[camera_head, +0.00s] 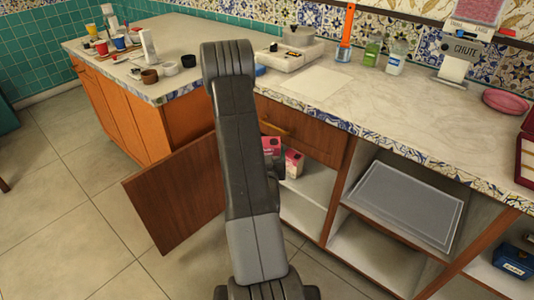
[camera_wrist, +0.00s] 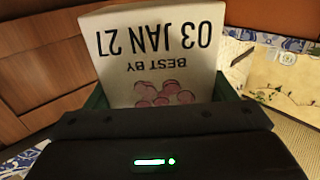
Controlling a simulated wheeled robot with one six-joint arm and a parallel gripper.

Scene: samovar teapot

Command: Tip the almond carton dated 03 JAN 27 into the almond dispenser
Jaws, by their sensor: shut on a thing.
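A pale carton (camera_wrist: 155,50) fills the middle of the wrist view. Its face reads "BEST BY 03 JAN 27", upside down in that view, above pinkish round shapes. My gripper (camera_wrist: 162,98) is shut on this carton, with green edges showing at both sides of it. In the head view my arm hides most of the gripper. Two pink-and-white cartons show beside my arm at the open cabinet, an upper one (camera_head: 271,145) and a lower one (camera_head: 294,162). I cannot tell which of them is the held one. I cannot make out the almond dispenser for certain.
An open wooden door (camera_head: 175,195) stands left of my arm. Right of the cabinet, a grey tray (camera_head: 405,203) lies on a shelf.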

